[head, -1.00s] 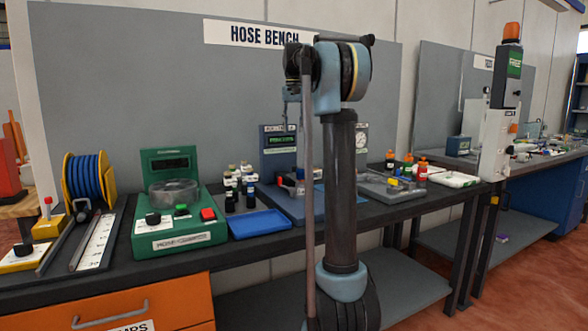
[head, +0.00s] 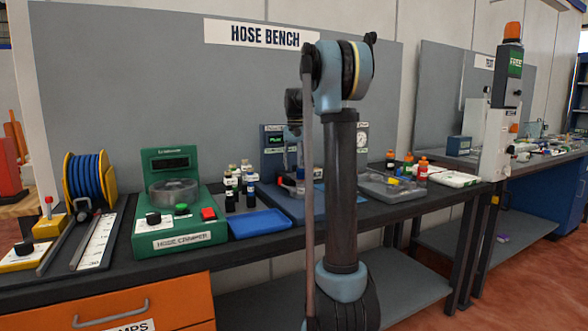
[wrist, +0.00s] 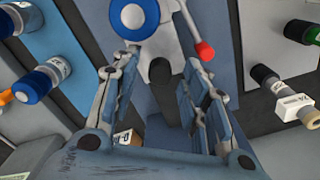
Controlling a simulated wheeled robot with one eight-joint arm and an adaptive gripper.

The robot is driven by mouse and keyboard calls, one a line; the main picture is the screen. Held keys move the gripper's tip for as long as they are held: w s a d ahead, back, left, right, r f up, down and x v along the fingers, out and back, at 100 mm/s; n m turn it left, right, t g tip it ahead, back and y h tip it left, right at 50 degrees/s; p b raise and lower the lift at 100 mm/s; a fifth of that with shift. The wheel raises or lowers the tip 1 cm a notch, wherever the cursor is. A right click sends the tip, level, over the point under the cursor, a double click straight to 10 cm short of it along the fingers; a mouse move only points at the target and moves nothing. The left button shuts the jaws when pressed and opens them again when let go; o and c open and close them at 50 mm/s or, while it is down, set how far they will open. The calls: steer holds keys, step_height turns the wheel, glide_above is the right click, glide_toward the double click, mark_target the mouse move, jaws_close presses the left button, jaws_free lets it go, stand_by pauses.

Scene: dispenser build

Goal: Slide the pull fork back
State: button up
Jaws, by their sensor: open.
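In the wrist view my gripper (wrist: 160,60) is open, with one finger on each side of a dark upright handle (wrist: 166,98) below a light grey piece. This looks like the pull fork, but I cannot tell its prongs. I see no clear contact between fingers and handle. A blue round knob (wrist: 133,16) and a red-tipped lever (wrist: 205,50) sit just beyond the fingertips. In the head view the blue-grey test fixture (head: 273,140) with a green display stands behind my arm, which hides most of the fork area.
Bottles (head: 232,197) and a blue tray (head: 259,224) stand left of the fixture, by the green hose crimper (head: 180,234). A grey parts tray (head: 392,188) and orange-capped bottles (head: 422,167) are to the right.

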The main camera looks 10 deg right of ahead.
steer(key=shift+f, duration=0.6)
jaws_close()
steer(key=shift+w+a, duration=0.35)
steer(key=shift+w, duration=0.75)
steer(key=shift+w+a, duration=0.35)
steer(key=shift+w, duration=0.75)
steer(key=shift+w+a, duration=0.35)
steer(key=shift+w, duration=0.75)
jaws_free()
steer(key=shift+w, duration=0.1)
steer(key=shift+r, duration=0.1)
step_height(320, 180, up, 12)
